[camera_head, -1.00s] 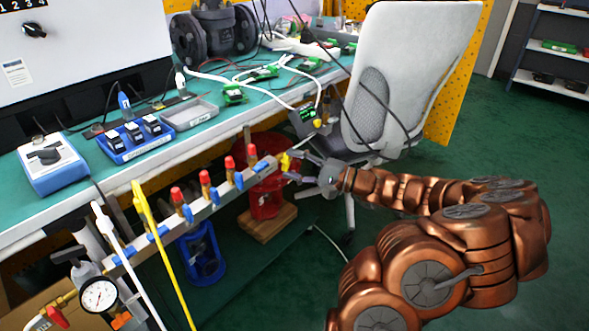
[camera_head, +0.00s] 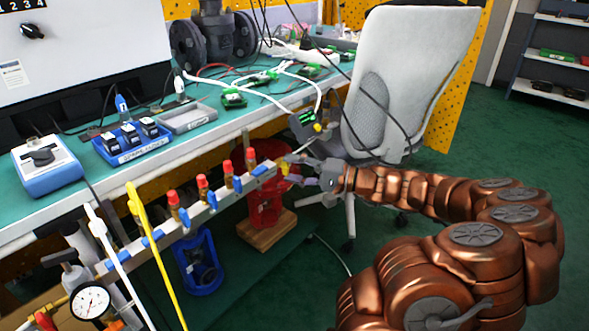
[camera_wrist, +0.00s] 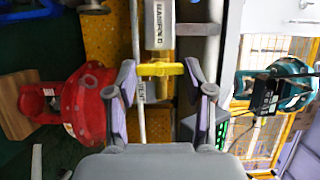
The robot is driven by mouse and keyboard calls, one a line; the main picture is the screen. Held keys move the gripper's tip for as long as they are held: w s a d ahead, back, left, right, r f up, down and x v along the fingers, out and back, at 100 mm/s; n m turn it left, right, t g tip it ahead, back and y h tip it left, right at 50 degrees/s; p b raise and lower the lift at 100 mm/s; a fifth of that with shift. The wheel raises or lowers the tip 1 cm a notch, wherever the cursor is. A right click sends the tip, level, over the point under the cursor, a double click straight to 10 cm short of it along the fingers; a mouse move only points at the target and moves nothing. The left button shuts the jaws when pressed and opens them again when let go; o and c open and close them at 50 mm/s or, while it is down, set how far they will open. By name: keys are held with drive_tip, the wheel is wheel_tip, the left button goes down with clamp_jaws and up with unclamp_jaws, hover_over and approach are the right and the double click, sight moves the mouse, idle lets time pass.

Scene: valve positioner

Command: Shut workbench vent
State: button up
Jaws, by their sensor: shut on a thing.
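A manifold bar (camera_head: 212,203) with several red-topped brass fittings and blue handles runs along the bench front. A yellow valve handle (camera_head: 286,162) sits at its far right end. In the wrist view, this handle (camera_wrist: 160,69) lies crosswise below the bar's labelled end (camera_wrist: 159,25). My gripper (camera_head: 296,164) is at this end of the bar. In the wrist view, my gripper (camera_wrist: 160,73) has one finger at each end of the handle and is shut on it. The head view hides most of the contact.
A red flanged part (camera_head: 266,205) stands on a wooden block below the bar's end. A white chair (camera_head: 408,70) is just behind my gripper, with dark cables hanging before it. A pressure gauge (camera_head: 90,302) is at the lower left. The floor at right is clear.

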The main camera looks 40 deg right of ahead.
drive_tip(key=o, duration=1.2)
drive_tip(key=shift+c, duration=0.2)
drive_tip(key=v, duration=1.2)
drive_tip(key=shift+r, duration=0.1)
